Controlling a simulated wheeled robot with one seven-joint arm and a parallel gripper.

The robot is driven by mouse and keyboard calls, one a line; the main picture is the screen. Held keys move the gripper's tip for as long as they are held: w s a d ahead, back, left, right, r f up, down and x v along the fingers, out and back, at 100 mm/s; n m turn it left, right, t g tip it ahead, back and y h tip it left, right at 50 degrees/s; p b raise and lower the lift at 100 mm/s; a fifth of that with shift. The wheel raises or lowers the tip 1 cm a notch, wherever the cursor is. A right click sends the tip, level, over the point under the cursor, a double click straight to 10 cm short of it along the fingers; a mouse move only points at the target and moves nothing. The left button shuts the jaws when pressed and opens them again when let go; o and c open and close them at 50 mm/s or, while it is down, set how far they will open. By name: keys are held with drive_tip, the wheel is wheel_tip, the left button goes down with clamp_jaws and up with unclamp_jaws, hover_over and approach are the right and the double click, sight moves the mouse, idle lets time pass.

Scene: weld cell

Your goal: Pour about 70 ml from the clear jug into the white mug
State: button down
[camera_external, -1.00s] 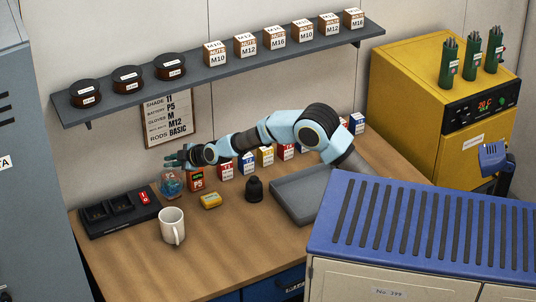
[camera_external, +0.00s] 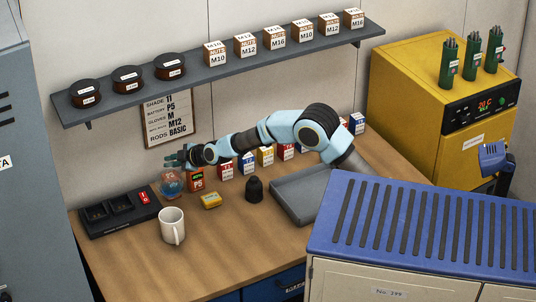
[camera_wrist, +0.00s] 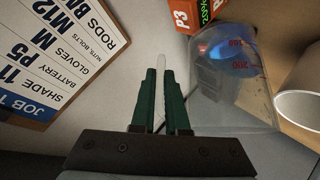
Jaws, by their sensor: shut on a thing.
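The clear jug (camera_external: 171,186) holds blue liquid and stands at the back left of the bench. It shows at the right of the wrist view (camera_wrist: 232,85), with red volume marks on its side. My gripper (camera_external: 177,158) is at the top of the jug. In the wrist view its two green fingers (camera_wrist: 160,78) are closed on a thin pale strip, which looks like the jug's handle. I cannot tell if the jug's base touches the bench. The white mug (camera_external: 172,227) stands upright in front of the jug, and part of it shows at the wrist view's right edge (camera_wrist: 301,104).
A black charger (camera_external: 120,214) lies left of the mug. A yellow pack (camera_external: 211,201), a black bottle (camera_external: 254,190) and a grey tray (camera_external: 288,203) stand to the right. The front bench is clear.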

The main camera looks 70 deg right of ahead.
drive_tip(key=shift+r, duration=0.15)
drive_tip(key=shift+w+d+r, duration=0.1)
drive_tip(key=shift+d+r, duration=0.2)
drive_tip(key=shift+d, duration=0.1)
drive_tip(key=shift+w+d+f+m+g+y, duration=0.2)
drive_tip(key=shift+d+m+g+y, duration=0.2)
drive_tip(key=shift+d, duration=0.2)
drive_tip(key=shift+w+d+f+m+g+y, duration=0.2)
drive_tip(key=shift+d+m+y, duration=0.1)
drive_tip(key=shift+d+y, duration=0.25)
drive_tip(key=shift+w+d+f+m+y+p, duration=0.1)
drive_tip(key=shift+w+d+m+y+p, duration=0.15)
drive_tip(key=shift+d+y, duration=0.35)
drive_tip(key=shift+w+d+f+m+g+y+p, duration=0.1)
drive_tip(key=shift+d+f+m+g+y+p, duration=0.15)
drive_tip(key=shift+d+y+p, duration=0.2)
drive_tip(key=shift+w+d+f+m+g+y+p, duration=0.15)
drive_tip(key=shift+d+m+g+y+p, duration=0.2)
drive_tip(key=shift+p, duration=0.2)
drive_tip(key=shift+d+f+m+y+p, duration=0.25)
drive_tip(key=shift+d+f+y+p, duration=0.2)
drive_tip(key=shift+p, duration=0.15)
drive_tip(key=shift+f, duration=0.1)
